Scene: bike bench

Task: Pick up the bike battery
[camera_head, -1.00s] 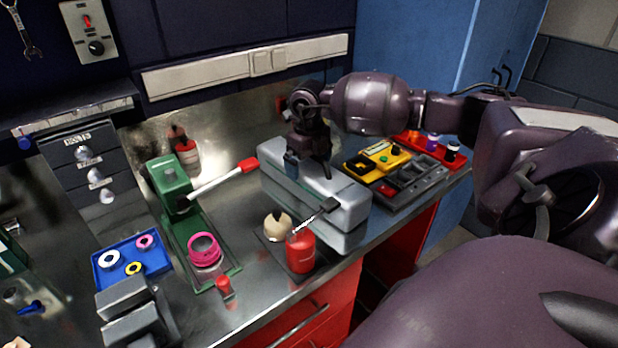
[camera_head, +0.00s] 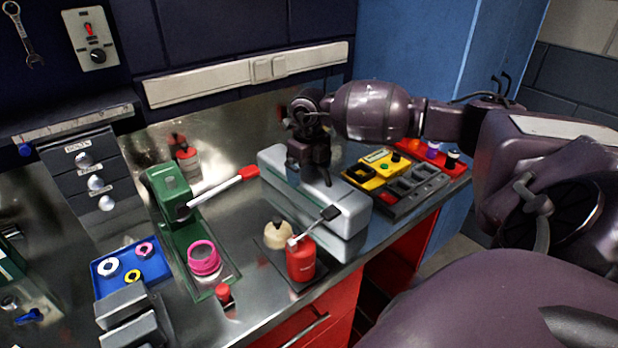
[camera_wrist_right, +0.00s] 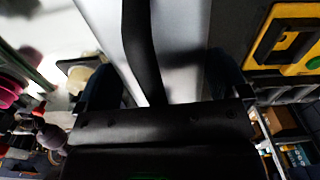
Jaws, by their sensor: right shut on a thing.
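The bike battery (camera_head: 345,207) is a long silver-grey case lying on the metal bench in the head view, with its reflection in the bench top in front of it. My right gripper (camera_head: 318,178) points down onto its top and is shut on it near the middle. In the right wrist view the pale battery top (camera_wrist_right: 187,50) runs between the fingers, with a black strap-like band (camera_wrist_right: 142,45) across it. The fingers hide part of the battery. I cannot tell any gap between battery and bench.
A red bottle (camera_head: 301,262) and a beige round thing (camera_head: 278,236) stand close in front. A red-tipped rod (camera_head: 222,186) and green press (camera_head: 167,190) are at left. A dark tray (camera_head: 418,180) with a yellow device (camera_head: 380,163) is close at right. A blue tray (camera_head: 130,270) holds rings.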

